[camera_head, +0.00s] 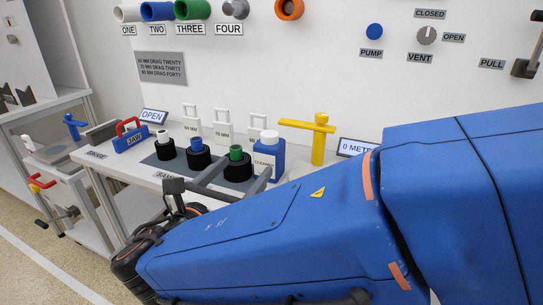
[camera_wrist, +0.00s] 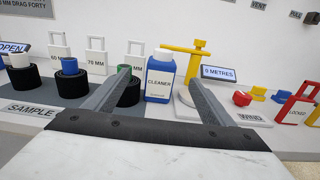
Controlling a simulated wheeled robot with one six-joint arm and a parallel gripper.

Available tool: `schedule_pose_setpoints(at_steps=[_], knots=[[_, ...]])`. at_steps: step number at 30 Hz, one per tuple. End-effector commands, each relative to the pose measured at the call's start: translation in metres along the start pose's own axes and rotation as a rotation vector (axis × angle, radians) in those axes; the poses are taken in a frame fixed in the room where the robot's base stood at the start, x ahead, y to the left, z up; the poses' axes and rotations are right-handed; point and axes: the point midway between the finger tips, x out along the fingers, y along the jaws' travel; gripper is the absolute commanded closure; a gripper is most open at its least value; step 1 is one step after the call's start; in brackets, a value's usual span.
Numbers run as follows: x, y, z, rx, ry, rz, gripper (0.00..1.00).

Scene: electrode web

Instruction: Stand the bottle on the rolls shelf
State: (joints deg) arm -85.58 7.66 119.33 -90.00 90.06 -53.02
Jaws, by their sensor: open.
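The bottle (camera_head: 268,160) is blue with a white cap and a label reading CLEANER. It stands upright on the white counter, in front of the wall; it also shows in the wrist view (camera_wrist: 160,80). My gripper (camera_wrist: 158,84) is open and empty, its two grey fingers pointing at the bottle, one to each side of it in the picture. I cannot tell whether the tips reach past its near face. No shelf marked as the rolls shelf is readable.
Several black rolls with coloured cores (camera_head: 199,157) stand on a dark mat left of the bottle. A yellow post with a crossbar (camera_head: 318,140) stands close at its right. White tags (camera_head: 223,133) stand behind. Red and yellow parts (camera_wrist: 297,103) are at right in the wrist view.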

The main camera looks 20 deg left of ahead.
Motion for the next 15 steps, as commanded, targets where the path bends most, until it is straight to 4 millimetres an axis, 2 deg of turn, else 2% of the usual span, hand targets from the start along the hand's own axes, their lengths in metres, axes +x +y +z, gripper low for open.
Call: schedule_pose_setpoints(at_steps=[3, 15], knots=[[0.021, -0.001, 0.0, 0.0, 0.001, -0.004, 0.23], [0.084, -0.001, -0.001, 0.0, 0.0, -0.003, 0.23]])
